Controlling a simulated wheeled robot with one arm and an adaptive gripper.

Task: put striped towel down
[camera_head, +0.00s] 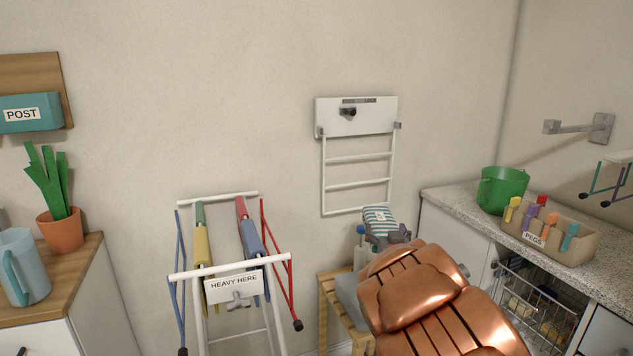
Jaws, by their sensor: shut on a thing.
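The striped towel (380,217), teal and white, shows as a small folded bundle just right of the middle of the view. My gripper (384,233) is shut on it, and the towel sticks up past the fingers. Part of the towel is hidden by the fingers. My copper arm reaches up from the lower right and covers what lies behind it. A small wooden stand (330,293) is below and left of my gripper, with grey-blue and white things on it, partly hidden by my arm.
A drying rack labelled HEAVY HERE (233,283) stands left of the stand. A white wall rack (357,117) hangs behind my gripper. At right, the counter (459,200) holds a green bucket (502,189) and a PEGS box (555,236), above an open wire basket (535,300).

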